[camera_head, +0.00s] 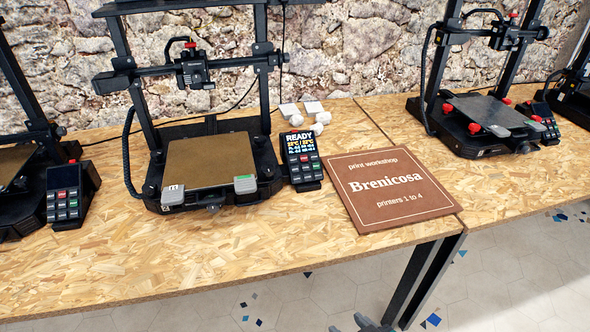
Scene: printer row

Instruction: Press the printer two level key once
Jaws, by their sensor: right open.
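The second printer from the left (212,165) stands on the wood-board table, with a tan bed and a dark frame. Its control panel (302,160) is at the bed's right, tilted up. The lit screen (300,144) reads READY above small coloured lines. Below it is a keypad (304,170) with several small grey, red and green keys; their labels are too small to read, so I cannot tell which is the level key. My right gripper (362,324) just shows at the bottom edge, open, low in front of the table and well away from the panel. My left gripper is out of view.
Small white pieces (313,112) lie behind the panel. Another printer's panel (67,194) is at left; a third printer (480,118) stands at right. The table front (200,270) is clear.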

